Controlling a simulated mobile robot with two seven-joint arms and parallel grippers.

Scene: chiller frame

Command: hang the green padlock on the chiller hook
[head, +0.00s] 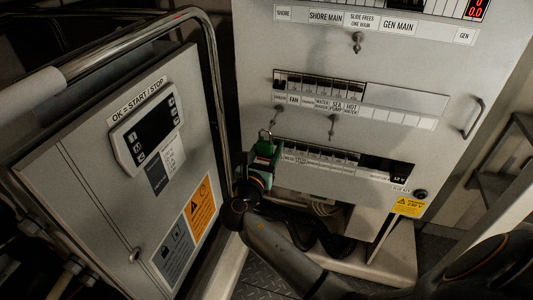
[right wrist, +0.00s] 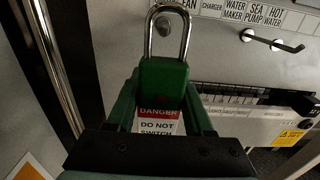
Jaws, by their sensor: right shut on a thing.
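The green padlock (head: 265,147) is upright in my right gripper (head: 260,168), in front of the grey switch panel. In the right wrist view the padlock (right wrist: 163,78) sits between both fingers, its metal shackle pointing up. A red and white danger tag (right wrist: 158,120) hangs below its body. A small hook (head: 278,112) is on the panel just above the padlock; in the right wrist view a peg end (right wrist: 163,24) shows within the shackle's outline. I cannot tell whether they touch. No readable label names a chiller hook. My left gripper is not in view.
Other hooks stick out of the panel (head: 420,75), one at mid-height (head: 333,125) and one higher (head: 357,42). A grey control box (head: 90,190) and a bent metal rail (head: 212,85) stand close on the left. Black hoses (head: 320,235) lie below.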

